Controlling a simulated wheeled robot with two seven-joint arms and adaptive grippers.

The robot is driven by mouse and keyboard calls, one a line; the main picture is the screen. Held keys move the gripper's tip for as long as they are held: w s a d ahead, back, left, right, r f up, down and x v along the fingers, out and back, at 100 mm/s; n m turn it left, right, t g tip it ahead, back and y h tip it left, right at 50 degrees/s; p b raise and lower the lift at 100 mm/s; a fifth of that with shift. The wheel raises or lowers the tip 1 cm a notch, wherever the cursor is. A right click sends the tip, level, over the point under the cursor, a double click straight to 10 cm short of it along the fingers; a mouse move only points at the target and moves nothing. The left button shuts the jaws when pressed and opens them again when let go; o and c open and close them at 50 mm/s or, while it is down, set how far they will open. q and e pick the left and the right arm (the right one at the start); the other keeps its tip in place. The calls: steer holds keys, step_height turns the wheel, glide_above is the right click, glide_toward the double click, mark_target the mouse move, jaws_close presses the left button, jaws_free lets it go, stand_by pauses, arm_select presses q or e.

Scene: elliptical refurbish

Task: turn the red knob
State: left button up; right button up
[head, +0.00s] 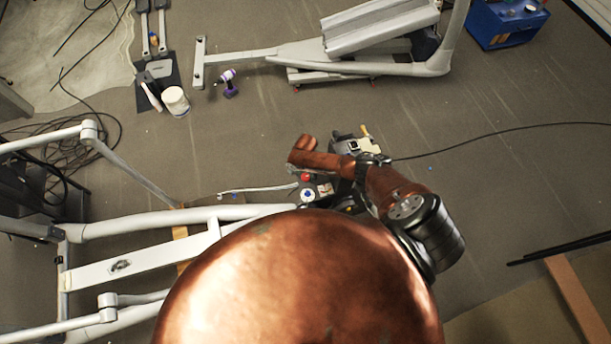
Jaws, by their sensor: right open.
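A small red knob (306,177) sits on a cluttered dark unit just beyond the copper dome of my own body. A blue-topped round part (307,195) is right below it in the picture. My right arm comes in from the right, and its copper forearm reaches left over the unit. My right gripper (297,150) is at the arm's far left end, slightly above the red knob in the picture. It is open and appears empty; no contact with the knob can be made out. My left gripper is not in view.
A white-framed elliptical machine (140,258) fills the lower left. More of its frame (380,25) lies at the top. A purple drill (229,85), a white bucket (175,101) and a blue box (505,22) are on the floor. Cables lie left and right. The floor at right is mostly clear.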

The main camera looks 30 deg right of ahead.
steer(key=shift+c, duration=0.7)
steer(key=c, duration=1)
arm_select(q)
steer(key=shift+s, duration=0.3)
